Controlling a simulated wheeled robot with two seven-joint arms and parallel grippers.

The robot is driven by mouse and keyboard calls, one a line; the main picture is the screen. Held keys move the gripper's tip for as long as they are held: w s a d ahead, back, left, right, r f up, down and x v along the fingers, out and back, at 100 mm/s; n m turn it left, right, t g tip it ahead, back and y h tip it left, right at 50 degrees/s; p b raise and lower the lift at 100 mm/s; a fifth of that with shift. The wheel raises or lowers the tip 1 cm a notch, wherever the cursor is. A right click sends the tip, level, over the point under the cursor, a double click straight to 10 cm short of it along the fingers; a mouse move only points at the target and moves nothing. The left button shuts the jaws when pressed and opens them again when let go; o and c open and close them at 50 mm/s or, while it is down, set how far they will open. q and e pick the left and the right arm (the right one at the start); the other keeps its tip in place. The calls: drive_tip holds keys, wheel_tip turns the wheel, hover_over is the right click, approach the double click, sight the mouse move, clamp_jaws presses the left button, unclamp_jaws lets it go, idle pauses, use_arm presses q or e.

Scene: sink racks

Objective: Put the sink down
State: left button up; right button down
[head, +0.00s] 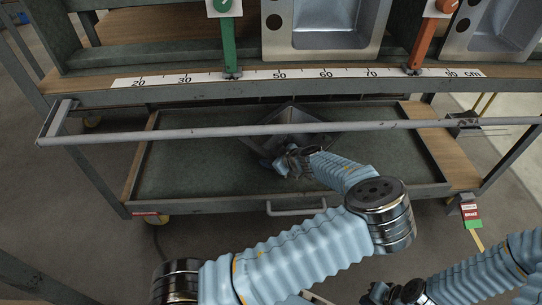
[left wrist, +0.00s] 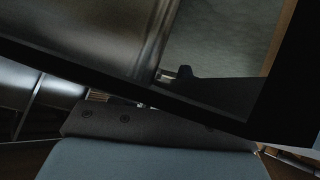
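A grey metal sink (head: 310,127) is over the green lower shelf (head: 200,165) of the rack, partly behind the grey front rail. It is turned corner-on and looks tilted; I cannot tell whether its underside touches the shelf. My left gripper (head: 285,162) reaches under the rail and is at the sink's near edge, apparently shut on it, though the fingertips are hidden. In the left wrist view the sink (left wrist: 75,40) fills the upper left, very close, with its dark rim running across the picture. My right gripper (head: 385,293) is low at the bottom, away from the rack, its fingers unclear.
The upper shelf bears a sink (head: 325,25) and another sink (head: 500,30) at the right. A green clamp (head: 229,50) and an orange clamp (head: 420,45) stand by a ruler strip (head: 300,73). The grey rail (head: 230,131) crosses above my left forearm. The lower shelf's left and right parts are clear.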

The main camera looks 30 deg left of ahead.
use_arm(q)
drive_tip(key=shift+o, duration=1.2)
drive_tip(key=p+v, duration=0.1)
drive_tip(key=v, duration=1.1)
drive_tip(key=shift+r, duration=0.1)
